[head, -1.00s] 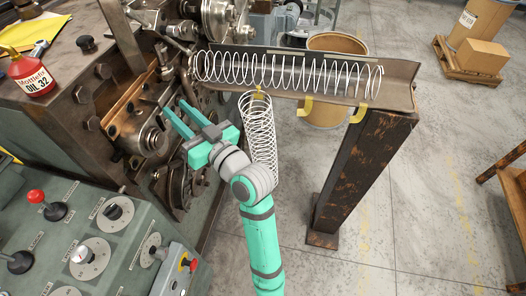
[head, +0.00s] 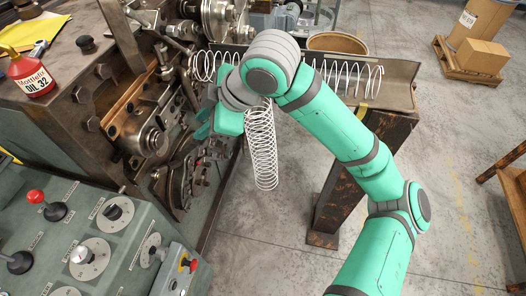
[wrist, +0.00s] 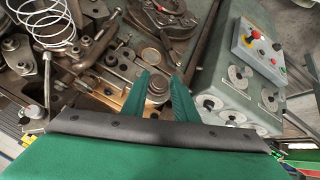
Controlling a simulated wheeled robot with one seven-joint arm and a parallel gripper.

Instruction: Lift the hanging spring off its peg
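The hanging spring (head: 262,150) is a long white wire coil that hangs below the trough in the head view. Its top end and its peg are hidden behind my arm. My gripper (head: 203,122) is to the left of the spring, near the machine, and its fingers point away from the coil. In the wrist view my gripper (wrist: 161,76) has its two green fingers apart with nothing between them. White coils (wrist: 42,25) show at the upper left there; I cannot tell which spring they belong to.
A second spring (head: 345,77) lies in the metal trough (head: 398,96), which stands on a rusty post (head: 350,185). The coiling machine (head: 140,130) is close on the left, with a control panel (head: 100,240) in front. Open floor lies right of the post.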

